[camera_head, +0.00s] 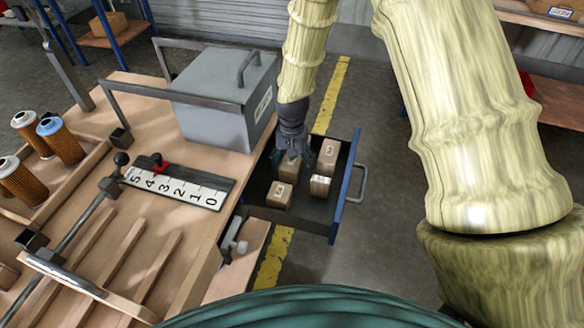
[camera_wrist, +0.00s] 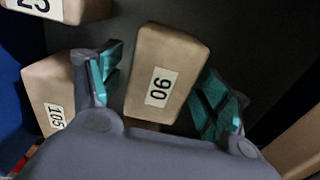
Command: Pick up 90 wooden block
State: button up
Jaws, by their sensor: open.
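The 90 wooden block (camera_wrist: 172,55) lies in the middle of the wrist view, its white label facing the camera. My gripper (camera_wrist: 160,88) is open around it, with one teal-padded finger on the left of the block and one on the right. I cannot tell whether the pads touch it. In the head view my gripper (camera_head: 294,156) reaches down into an open drawer (camera_head: 336,222), over a brown block (camera_head: 287,170) that it partly hides.
In the wrist view the 105 block (camera_wrist: 48,82) is close outside the left finger, and the 25 block (camera_wrist: 70,10) is at the top left. A grey box (camera_head: 215,105) stands on the workbench (camera_head: 150,98) beside the drawer. A number scale (camera_head: 180,184) lies on the bench.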

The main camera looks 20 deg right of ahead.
jog(key=shift+f, duration=0.45)
jog(key=c, duration=1.2)
jog(key=shift+r, duration=0.1)
